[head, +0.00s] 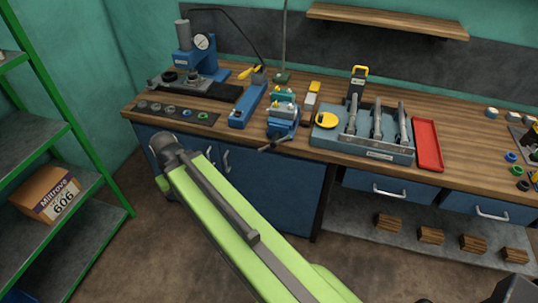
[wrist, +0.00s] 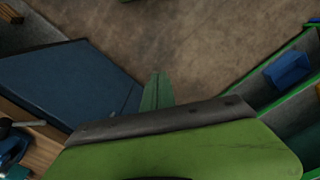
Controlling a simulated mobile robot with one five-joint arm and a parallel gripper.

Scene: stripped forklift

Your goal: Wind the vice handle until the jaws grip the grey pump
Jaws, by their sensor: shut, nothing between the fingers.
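The blue vice (head: 283,121) stands at the front edge of the wooden bench in the head view. Its dark handle (head: 269,146) sticks out in front, over the edge. Teal and yellow parts show around the jaws; I cannot clearly make out the grey pump or whether the jaws touch it. My green arm reaches up from the bottom to the left of the vice, in front of the cabinet. My gripper (wrist: 157,92) is shut and empty in the wrist view, over the floor, apart from the vice and handle. In the head view it is mostly hidden behind my arm.
Left of the vice are a blue block (head: 247,106) and a press with a gauge (head: 197,55). To the right are a grey-blue tool tray (head: 362,147) and a red tray (head: 429,145). A green shelf rack with a carton (head: 46,194) stands at the left.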

